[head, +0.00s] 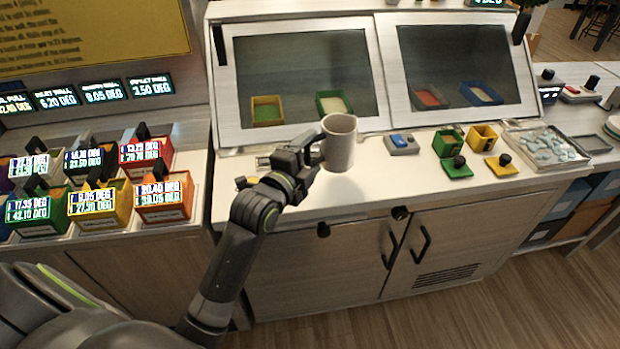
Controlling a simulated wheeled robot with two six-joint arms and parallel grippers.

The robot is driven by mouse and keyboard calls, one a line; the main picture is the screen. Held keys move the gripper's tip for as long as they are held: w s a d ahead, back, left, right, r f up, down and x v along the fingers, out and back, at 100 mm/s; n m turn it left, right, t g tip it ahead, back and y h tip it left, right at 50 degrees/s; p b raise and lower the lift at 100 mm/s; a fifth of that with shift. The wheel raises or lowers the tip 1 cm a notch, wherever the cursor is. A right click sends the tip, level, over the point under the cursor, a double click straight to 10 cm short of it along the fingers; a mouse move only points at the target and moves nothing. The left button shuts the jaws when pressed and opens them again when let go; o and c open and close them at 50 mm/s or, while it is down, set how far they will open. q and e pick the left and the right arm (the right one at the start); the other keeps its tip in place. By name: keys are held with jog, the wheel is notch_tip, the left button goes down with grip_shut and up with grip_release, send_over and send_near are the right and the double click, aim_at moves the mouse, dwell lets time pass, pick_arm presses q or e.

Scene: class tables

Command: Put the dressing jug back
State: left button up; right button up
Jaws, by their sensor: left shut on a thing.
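A light grey-beige jug (340,143) is upright in the head view, over the front part of the white counter (385,187). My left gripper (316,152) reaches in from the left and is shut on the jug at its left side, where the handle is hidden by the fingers. I cannot tell whether the jug's base touches the counter or hangs a little above it. My right gripper is not in view.
Behind the jug stands a cabinet with two dark glass panes (305,75), with coloured trays behind them. Right of the jug are a grey box with a blue top (401,143), green and yellow boxes and a tray of pale pieces (548,146). Labelled coloured bins (163,197) stand left.

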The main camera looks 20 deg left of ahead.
pick_arm(q)
notch_tip(320, 180, down, 6)
jog(key=shift+f, duration=0.1)
jog(key=shift+d, duration=0.1)
jog(key=shift+f, duration=0.1)
jog(key=shift+f, duration=0.15)
jog(key=o, duration=1.3)
jog(key=shift+c, duration=0.2)
